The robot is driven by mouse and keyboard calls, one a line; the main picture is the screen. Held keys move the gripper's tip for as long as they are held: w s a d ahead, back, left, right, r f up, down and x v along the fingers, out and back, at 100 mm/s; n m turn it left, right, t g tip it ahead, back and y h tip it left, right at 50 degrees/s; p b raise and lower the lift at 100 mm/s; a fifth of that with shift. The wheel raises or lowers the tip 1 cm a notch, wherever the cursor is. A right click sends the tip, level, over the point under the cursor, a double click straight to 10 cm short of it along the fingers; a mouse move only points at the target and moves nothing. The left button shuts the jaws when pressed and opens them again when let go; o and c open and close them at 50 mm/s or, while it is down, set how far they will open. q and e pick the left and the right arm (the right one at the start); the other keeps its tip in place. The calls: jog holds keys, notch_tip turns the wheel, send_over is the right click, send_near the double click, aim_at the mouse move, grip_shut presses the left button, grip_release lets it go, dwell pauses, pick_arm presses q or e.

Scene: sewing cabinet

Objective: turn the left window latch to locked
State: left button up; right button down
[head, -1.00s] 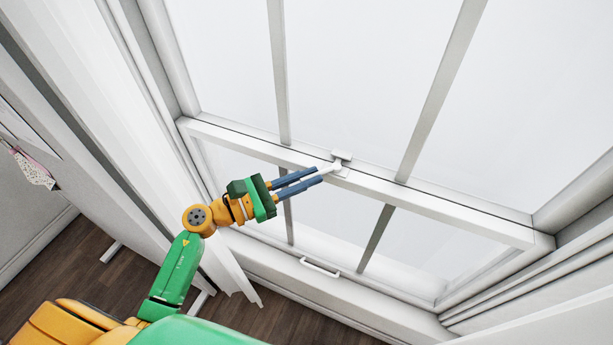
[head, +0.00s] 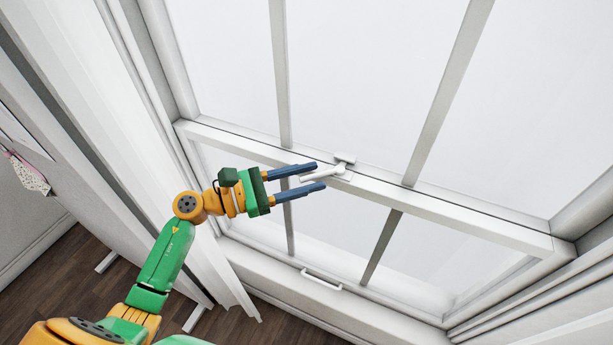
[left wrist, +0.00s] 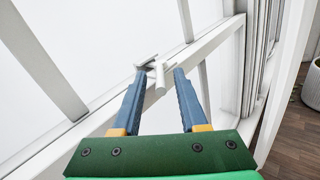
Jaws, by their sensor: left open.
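The window latch (head: 338,169) is white and sits on the meeting rail of the window, with its lever pointing left toward my gripper in the head view. My left gripper (head: 321,176) is open, its two blue fingers reaching the lever's free end from the left. In the left wrist view the latch lever (left wrist: 160,77) shows between the open fingertips of the left gripper (left wrist: 160,72), with space on at least one side. Whether a finger touches the lever I cannot tell. My right gripper is not in view.
The window rail (head: 440,208) runs across behind the gripper. A white sash handle (head: 321,279) is on the lower part of the window. A white curtain (head: 100,130) hangs at the left, close to my arm. A basket-like pot (left wrist: 312,85) stands at the right.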

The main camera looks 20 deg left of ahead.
pick_arm(q)
jog(key=shift+s+a+f+b, duration=0.2)
jog(key=shift+a+b, duration=0.1)
jog(key=b+v, duration=0.3)
jog(key=v, duration=0.3)
jog(key=shift+s+r, duration=0.15)
jog(key=shift+r, duration=0.05)
jog(key=shift+a, duration=0.15)
